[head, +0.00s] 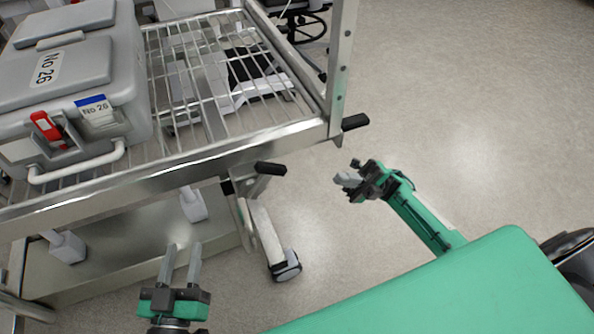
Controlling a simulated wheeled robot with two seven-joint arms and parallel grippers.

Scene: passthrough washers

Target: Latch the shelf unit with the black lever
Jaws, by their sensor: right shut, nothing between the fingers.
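The shelf unit (190,157) is a metal wire-rack cart on the left. A black lever (270,168) sticks out to the right below its front rail, above a caster leg. A second black handle (355,122) sticks out at the corner post. I cannot tell which of the two is the task's lever. My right gripper (343,180) is shut and empty, right of the first lever and below the corner handle, apart from both. My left gripper (182,250) is open and empty at the lower left, its fingers pointing up toward the cart, below the front rail.
A grey case (75,75) labelled No 26, with a red latch and white handle, sits on the rack's left part. A caster wheel (286,265) stands under the cart's corner. The floor (470,110) to the right is clear. My green base fills the lower right.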

